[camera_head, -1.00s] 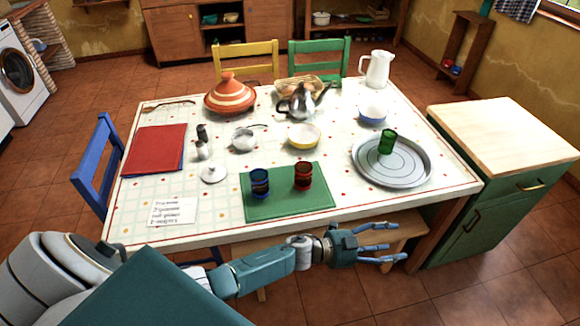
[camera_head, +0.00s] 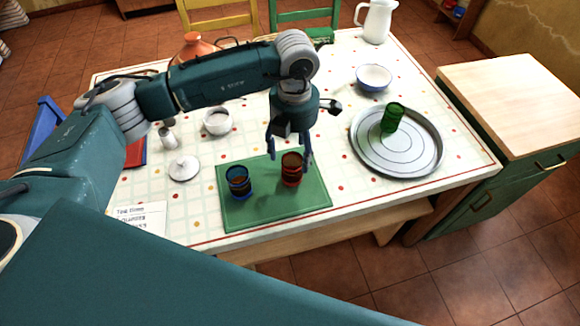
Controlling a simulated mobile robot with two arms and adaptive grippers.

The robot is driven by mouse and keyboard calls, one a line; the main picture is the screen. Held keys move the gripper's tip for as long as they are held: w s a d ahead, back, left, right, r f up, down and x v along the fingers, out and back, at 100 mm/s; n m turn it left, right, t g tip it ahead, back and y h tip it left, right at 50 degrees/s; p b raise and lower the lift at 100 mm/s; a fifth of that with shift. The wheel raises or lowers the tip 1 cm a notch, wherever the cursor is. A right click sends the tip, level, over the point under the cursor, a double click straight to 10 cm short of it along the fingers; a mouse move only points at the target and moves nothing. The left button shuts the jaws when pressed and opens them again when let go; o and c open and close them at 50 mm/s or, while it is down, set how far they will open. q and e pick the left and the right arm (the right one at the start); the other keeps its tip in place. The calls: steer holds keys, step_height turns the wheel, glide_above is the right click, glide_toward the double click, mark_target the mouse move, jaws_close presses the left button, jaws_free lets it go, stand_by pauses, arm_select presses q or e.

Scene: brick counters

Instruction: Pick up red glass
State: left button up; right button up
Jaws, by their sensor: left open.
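The red glass (camera_head: 291,170) stands upright on the green mat (camera_head: 245,215), right of the blue glass (camera_head: 239,182). My left gripper (camera_head: 290,158) points down at the red glass, with its fingers apart. One finger shows at the upper left of the glass and one at its right. I cannot tell whether either finger touches the glass. My right gripper is not in view.
A round metal tray (camera_head: 365,158) with a green glass (camera_head: 393,117) on it is at the right. A white lid (camera_head: 183,169) and a bowl (camera_head: 218,121) are at the left. My arm hides part of the table's far side. The table's front right is clear.

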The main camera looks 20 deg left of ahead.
mark_target(292, 167)
arm_select(q)
steer(key=shift+f, duration=1)
steer(key=shift+w+f, duration=0.15)
steer(key=shift+f, duration=0.15)
step_height(292, 167, down, 4)
steer(key=shift+a+f+p, duration=0.15)
steer(key=shift+p, duration=0.95)
steer(key=shift+f, duration=0.35)
steer(key=shift+c, duration=0.8)
steer(key=c, duration=1.1)
steer(key=shift+c, duration=0.2)
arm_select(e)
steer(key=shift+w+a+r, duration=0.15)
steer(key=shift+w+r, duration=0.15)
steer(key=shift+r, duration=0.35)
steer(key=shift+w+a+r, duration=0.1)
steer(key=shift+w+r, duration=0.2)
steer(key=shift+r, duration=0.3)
